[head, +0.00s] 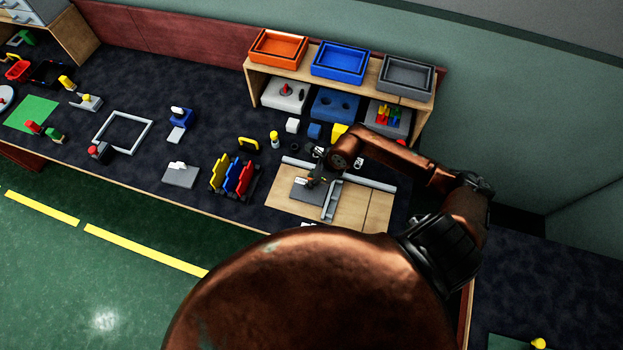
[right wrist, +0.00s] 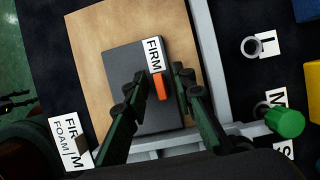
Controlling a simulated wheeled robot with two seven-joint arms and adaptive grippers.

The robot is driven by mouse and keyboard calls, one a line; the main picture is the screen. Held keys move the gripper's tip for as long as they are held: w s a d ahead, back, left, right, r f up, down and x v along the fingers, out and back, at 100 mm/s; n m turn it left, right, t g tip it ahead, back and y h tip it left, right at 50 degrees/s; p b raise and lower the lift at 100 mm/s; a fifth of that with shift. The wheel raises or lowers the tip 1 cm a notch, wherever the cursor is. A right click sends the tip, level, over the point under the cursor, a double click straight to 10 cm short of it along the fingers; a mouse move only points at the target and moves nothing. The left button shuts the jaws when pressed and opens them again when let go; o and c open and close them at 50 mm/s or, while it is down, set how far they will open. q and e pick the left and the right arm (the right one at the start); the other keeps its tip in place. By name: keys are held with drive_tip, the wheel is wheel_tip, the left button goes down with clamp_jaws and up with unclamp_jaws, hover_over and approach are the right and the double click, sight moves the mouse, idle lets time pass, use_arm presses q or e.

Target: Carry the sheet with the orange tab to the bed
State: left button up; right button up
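The dark grey sheet (right wrist: 125,70) has an orange tab (right wrist: 159,87) and a white label reading FIRM. It lies on a light wooden board (right wrist: 85,40) with grey bars along its edges. The sheet also shows in the head view (head: 300,194), partly behind my right gripper. My right gripper (right wrist: 157,88) is open above the sheet, with one finger on each side of the orange tab and gaps between. In the head view my right gripper (head: 316,177) is over the board. I cannot tell which part is the bed. My left gripper is not in view.
A grey bar (head: 332,201) crosses the board beside the sheet. A green-capped peg (right wrist: 285,122) stands near the right finger. A rack of yellow, red and blue plates (head: 232,178) stands left of the board. A shelf with trays (head: 340,62) is behind.

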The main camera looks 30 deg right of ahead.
drive_tip(key=v, duration=1.2)
idle(0.3)
